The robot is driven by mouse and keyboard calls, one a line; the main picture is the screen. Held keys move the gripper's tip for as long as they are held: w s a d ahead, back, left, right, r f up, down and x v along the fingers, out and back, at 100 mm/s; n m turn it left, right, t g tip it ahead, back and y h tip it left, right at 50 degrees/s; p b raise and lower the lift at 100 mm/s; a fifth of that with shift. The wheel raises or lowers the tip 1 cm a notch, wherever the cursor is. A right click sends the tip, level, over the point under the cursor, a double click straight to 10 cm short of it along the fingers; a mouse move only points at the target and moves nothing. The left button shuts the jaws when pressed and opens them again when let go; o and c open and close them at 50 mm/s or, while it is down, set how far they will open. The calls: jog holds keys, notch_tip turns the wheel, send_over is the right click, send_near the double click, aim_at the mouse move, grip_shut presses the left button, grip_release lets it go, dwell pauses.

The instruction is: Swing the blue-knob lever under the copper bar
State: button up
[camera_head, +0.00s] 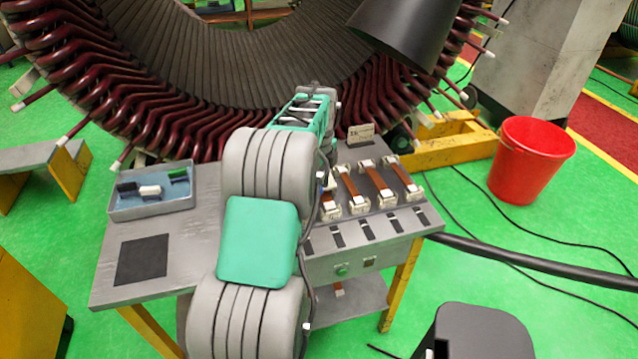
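Several copper bars lie side by side on the grey workbench (200,235), each between white end blocks. The ones I see clearly are a left bar (354,188), a middle bar (378,184) and a right bar (404,177). Another spot to their left is covered by my arm. I cannot make out a blue knob or its lever; it may be behind my arm. My arm reaches over the bench from the front, and its far end is near the back edge, left of the bars. My gripper's fingers are hidden behind the arm.
A grey-blue tray (152,206) with small black, white and green items stands at the bench's left. A black pad (142,259) lies in front of it. A small sign (361,133) stands behind the bars. The large stator (75,65) rises behind; a red bucket (530,160) is right.

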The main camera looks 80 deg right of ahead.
jog(key=shift+c, duration=0.3)
grip_shut()
